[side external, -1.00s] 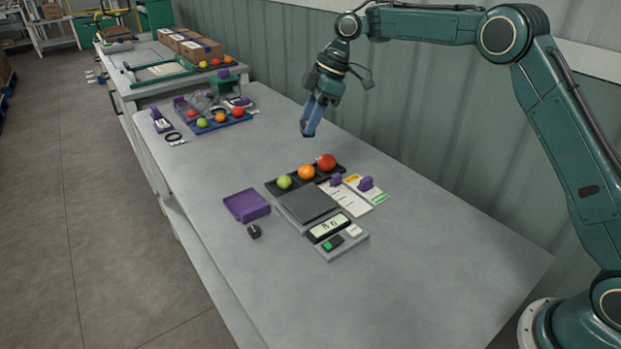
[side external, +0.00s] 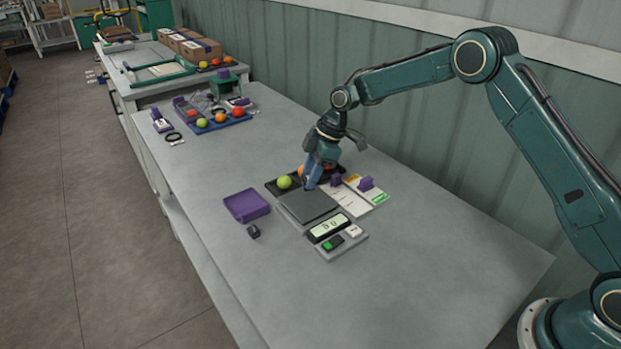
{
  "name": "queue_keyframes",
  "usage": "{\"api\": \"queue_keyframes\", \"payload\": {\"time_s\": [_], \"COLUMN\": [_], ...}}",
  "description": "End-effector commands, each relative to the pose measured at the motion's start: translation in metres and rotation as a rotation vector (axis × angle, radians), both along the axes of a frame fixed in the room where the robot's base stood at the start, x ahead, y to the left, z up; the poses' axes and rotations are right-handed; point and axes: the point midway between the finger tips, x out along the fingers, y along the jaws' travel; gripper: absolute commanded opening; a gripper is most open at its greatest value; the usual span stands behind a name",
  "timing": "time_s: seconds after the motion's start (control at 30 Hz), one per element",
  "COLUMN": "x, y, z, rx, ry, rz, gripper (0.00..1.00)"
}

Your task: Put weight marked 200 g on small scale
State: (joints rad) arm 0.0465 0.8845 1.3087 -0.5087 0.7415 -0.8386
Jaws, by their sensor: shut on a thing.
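The small scale (side external: 331,241) stands on the grey bench, with a dark square pan (side external: 303,208) at its back and a lit display (side external: 328,229) in front. My gripper (side external: 309,186) points down just above the back edge of the pan. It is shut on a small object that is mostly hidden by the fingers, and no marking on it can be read. I cannot tell whether the object touches the pan. A small dark object (side external: 254,231) lies on the bench left of the scale; its marking is too small to read.
A black tray with a green tomato (side external: 284,182) and others partly hidden by my gripper is behind the scale. A purple tray (side external: 247,206) lies left. Cards (side external: 352,197) with purple pieces lie right. The bench front is clear.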

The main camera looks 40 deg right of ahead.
Motion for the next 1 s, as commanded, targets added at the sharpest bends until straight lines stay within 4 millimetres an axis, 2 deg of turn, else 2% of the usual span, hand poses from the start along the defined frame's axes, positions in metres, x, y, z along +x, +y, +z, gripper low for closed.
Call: {"api": "queue_keyframes", "payload": {"time_s": [0.27, 0.6, 1.0], "x": [0.0, 0.0, 0.0], "y": [0.0, 0.0, 0.0], "z": [-0.005, -0.04, -0.044], "rx": [0.0, 0.0, 0.0], "ry": [0.0, 0.0, -0.002], "rz": [0.0, 0.001, 0.001], "gripper": [0.06, 0.06, 0.06]}}
